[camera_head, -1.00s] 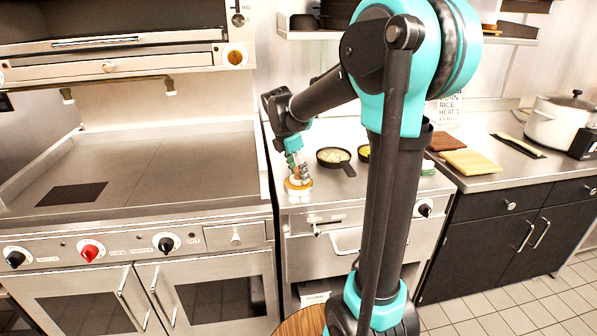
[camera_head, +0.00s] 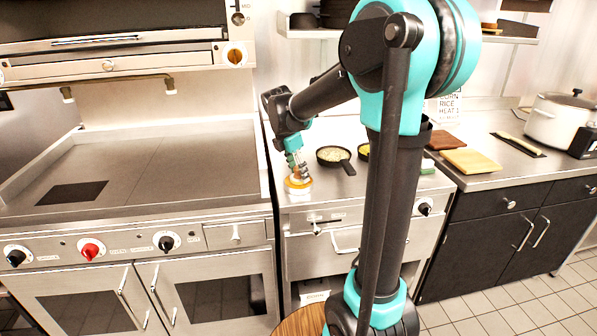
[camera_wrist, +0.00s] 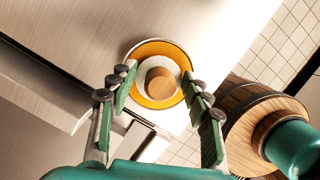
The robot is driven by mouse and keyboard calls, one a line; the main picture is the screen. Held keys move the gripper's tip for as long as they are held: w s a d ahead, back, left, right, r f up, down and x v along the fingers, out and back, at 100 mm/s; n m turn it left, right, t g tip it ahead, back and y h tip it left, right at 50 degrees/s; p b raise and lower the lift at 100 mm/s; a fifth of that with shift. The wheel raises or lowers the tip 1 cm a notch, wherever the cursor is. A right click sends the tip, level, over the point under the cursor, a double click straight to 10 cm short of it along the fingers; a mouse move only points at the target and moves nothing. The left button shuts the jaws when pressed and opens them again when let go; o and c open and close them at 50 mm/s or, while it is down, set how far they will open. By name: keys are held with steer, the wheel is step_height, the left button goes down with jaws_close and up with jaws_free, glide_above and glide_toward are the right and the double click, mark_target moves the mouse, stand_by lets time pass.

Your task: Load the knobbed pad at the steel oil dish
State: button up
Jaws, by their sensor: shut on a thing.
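The knobbed pad (camera_wrist: 159,84) is a pale disc with a round wooden knob. In the wrist view it sits within the orange ring of the steel oil dish (camera_wrist: 159,42), near the middle. My gripper (camera_wrist: 160,79) reaches down with a finger on either side of the knob, shut on the pad. In the head view my gripper (camera_head: 297,172) is directly over the dish (camera_head: 302,191), which stands at the front left of the steel counter beside the griddle. The fingers mostly hide the pad there. I cannot tell how firmly the pad presses into the oil.
A black pan (camera_head: 334,155) with pale food stands just right of the dish, its handle toward the front. Another pan (camera_head: 363,151) is partly behind my arm. The wide griddle (camera_head: 150,165) at left is bare. Cutting boards (camera_head: 469,161) and a white pot (camera_head: 562,118) stand at right.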

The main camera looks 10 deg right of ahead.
steer(key=shift+r, duration=3.45)
